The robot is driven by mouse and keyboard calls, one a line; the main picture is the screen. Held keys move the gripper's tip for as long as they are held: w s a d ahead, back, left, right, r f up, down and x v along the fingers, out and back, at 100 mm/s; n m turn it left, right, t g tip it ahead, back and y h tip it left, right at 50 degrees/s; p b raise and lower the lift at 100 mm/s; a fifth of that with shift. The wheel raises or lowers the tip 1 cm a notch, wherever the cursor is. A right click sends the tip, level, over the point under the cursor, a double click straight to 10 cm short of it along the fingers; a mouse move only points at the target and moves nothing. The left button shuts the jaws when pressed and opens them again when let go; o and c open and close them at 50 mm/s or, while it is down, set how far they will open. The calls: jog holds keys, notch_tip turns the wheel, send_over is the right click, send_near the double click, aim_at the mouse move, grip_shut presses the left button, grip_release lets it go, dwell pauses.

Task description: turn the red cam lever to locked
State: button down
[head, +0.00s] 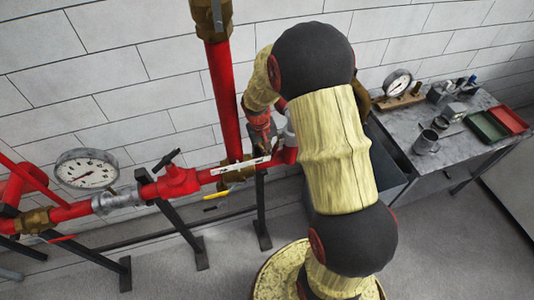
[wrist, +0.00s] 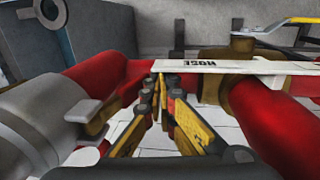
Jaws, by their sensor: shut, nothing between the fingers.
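I cannot clearly pick out a red cam lever in either view. In the wrist view a grey coupling (wrist: 40,115) with a small grey tab (wrist: 88,111) joins a red pipe (wrist: 115,75) at the left. My gripper (wrist: 161,82) is shut and empty. Its black-and-yellow fingers point at the white HOSE plate (wrist: 235,66); I cannot tell whether they touch it. In the head view the HOSE plate (head: 240,166) lies across the red pipe, and my arm hides the pipe's right end. The fingers cannot be made out there.
A red vertical pipe (head: 224,95) rises behind the plate. A red valve with a black handle (head: 176,180) and a pressure gauge (head: 86,169) are to the left. Black stands (head: 187,235) hold the pipe. A grey workbench (head: 440,155) with tools and trays stands right. The front floor is clear.

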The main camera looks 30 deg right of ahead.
jog(key=s+a+r+m+t+h+b, duration=0.1)
jog(key=a+r+t+h+b, duration=0.15)
jog(key=r+b, duration=0.25)
jog(key=s+a+r+t+h+b, duration=0.1)
jog(key=s+a+r+h+b, duration=0.15)
jog(key=r+b, duration=0.25)
jog(key=shift+g+y, duration=0.25)
jog(key=shift+y, duration=0.15)
jog(key=x, duration=0.5)
jog(key=w+b+x, duration=0.1)
jog(key=x, duration=0.2)
jog(key=shift+d+f, duration=0.15)
jog(key=shift+d, duration=0.1)
dwell(0.4)
